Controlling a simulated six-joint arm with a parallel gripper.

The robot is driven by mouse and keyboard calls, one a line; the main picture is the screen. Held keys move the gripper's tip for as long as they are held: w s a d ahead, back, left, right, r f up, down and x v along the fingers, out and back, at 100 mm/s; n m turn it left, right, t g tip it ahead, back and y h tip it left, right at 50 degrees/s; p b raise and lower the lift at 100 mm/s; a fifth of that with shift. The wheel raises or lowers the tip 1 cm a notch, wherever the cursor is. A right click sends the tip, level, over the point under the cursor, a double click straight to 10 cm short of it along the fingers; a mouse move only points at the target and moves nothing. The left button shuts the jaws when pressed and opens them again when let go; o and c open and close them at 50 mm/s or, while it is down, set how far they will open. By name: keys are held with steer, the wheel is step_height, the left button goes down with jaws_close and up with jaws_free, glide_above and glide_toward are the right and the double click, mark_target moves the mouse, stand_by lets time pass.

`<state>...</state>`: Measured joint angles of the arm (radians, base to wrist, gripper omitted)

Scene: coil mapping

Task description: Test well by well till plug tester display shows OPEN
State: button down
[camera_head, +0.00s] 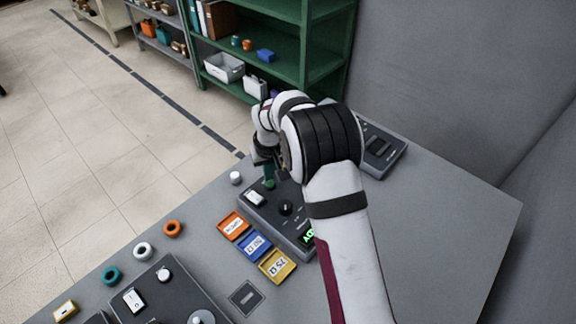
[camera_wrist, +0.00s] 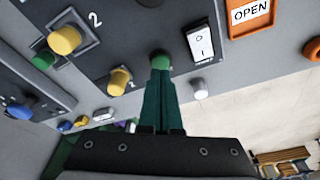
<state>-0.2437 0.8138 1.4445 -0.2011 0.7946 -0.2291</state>
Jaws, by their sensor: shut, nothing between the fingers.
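A dark tester box (camera_head: 285,207) sits on the table with a black knob, a white rocker switch and a lit green display (camera_head: 308,238). My arm partly covers the display, and I cannot read it. The wrist view shows a dark panel (camera_wrist: 125,45) with a printed 2, a yellow plug (camera_wrist: 64,40) in a square frame and a second yellow piece (camera_wrist: 119,80). My gripper (camera_wrist: 160,70) is shut and empty, its green fingertips at a green round button (camera_wrist: 159,60) beside the white switch (camera_wrist: 200,42). I cannot tell whether they touch it. My arm hides part of the box.
Orange (camera_head: 233,226), blue (camera_head: 255,245) and yellow (camera_head: 278,265) trays line the box's near side; the orange one reads OPEN in the wrist view. Orange, white and teal rings lie left. Another dark box (camera_head: 180,290) stands in front.

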steer(key=shift+f, duration=0.3)
stand_by(0.4)
steer(key=shift+f, duration=0.55)
step_height(320, 180, up, 6)
steer(key=shift+r, duration=0.2)
stand_by(0.5)
stand_by(0.4)
